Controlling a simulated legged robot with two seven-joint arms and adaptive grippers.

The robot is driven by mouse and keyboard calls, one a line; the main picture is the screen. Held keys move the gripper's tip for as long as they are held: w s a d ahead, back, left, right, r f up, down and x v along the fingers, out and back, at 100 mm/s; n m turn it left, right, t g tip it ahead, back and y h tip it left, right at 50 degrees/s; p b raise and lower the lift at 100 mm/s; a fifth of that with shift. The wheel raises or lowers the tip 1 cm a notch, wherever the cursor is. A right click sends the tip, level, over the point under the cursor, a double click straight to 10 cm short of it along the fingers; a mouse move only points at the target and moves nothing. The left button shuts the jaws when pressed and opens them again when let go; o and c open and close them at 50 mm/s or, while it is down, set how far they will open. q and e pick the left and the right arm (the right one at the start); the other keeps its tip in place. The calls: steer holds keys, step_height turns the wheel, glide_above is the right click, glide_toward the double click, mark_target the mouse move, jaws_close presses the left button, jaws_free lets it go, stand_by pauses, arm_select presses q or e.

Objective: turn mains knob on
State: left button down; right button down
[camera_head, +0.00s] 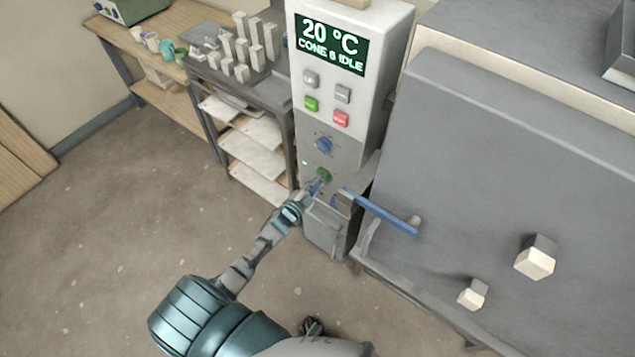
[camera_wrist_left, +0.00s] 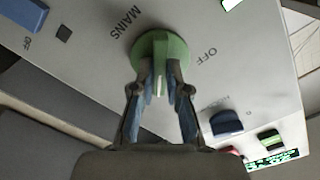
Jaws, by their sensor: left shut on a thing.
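The green mains knob (camera_head: 324,174) is low on the front of the grey control panel (camera_head: 310,130). In the left wrist view the round green knob (camera_wrist_left: 150,48) sits beside the printed words MAINS and OFF. A pale line shows on its raised grip. My left gripper (camera_wrist_left: 160,82) is shut on this grip, one finger on each side. In the head view my left gripper (camera_head: 318,186) reaches the knob from the lower left. The fingers hide part of the knob and any lettering below it.
A blue knob (camera_head: 323,144) is above the mains knob, with several buttons and a display (camera_head: 332,45) reading 20 °C, CONE 6 IDLE. The kiln lid (camera_head: 490,180) with its blue handle (camera_head: 385,212) is close on the right. A shelf cart (camera_head: 250,150) stands left. Floor is clear.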

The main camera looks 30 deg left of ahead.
arm_select(q)
steer(key=shift+w+d+r, duration=0.1)
steer(key=shift+r, duration=0.2)
steer(key=c, duration=1.2)
jaws_free()
steer(key=shift+o, duration=0.2)
steer(key=shift+d+f, duration=0.1)
steer(key=s, duration=1.2)
steer(key=shift+a, duration=0.45)
steer(key=shift+f, duration=0.1)
